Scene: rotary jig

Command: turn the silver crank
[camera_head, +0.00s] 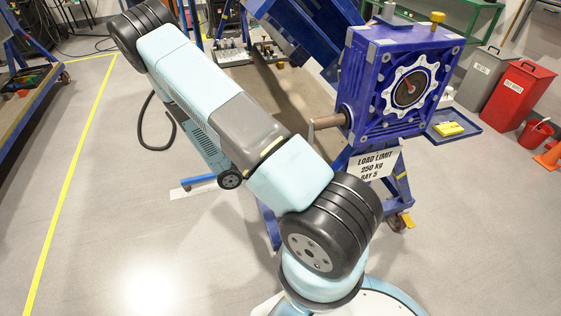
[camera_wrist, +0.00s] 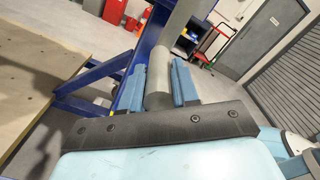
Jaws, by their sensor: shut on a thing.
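In the wrist view, my gripper (camera_wrist: 159,72) is shut on a round grey bar, which looks like the grip of the silver crank (camera_wrist: 161,80). One blue finger lies on each side of the bar, and the bar runs up out of the frame's top. In the head view, a grey-brown round bar (camera_head: 327,121) sticks out left from the blue gearbox (camera_head: 400,85); I cannot tell whether it is part of the same crank. The gearbox carries a toothed silver ring with a dark hub. My gripper does not show clearly in the head view, where my arm hides much.
A load-limit sign (camera_head: 373,163) hangs below the gearbox. Blue jig beams (camera_wrist: 98,72) and a wooden board (camera_wrist: 38,68) lie left of my gripper in the wrist view. A red bin (camera_head: 519,95) and a grey bin (camera_head: 484,80) stand right. The floor at front left is clear.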

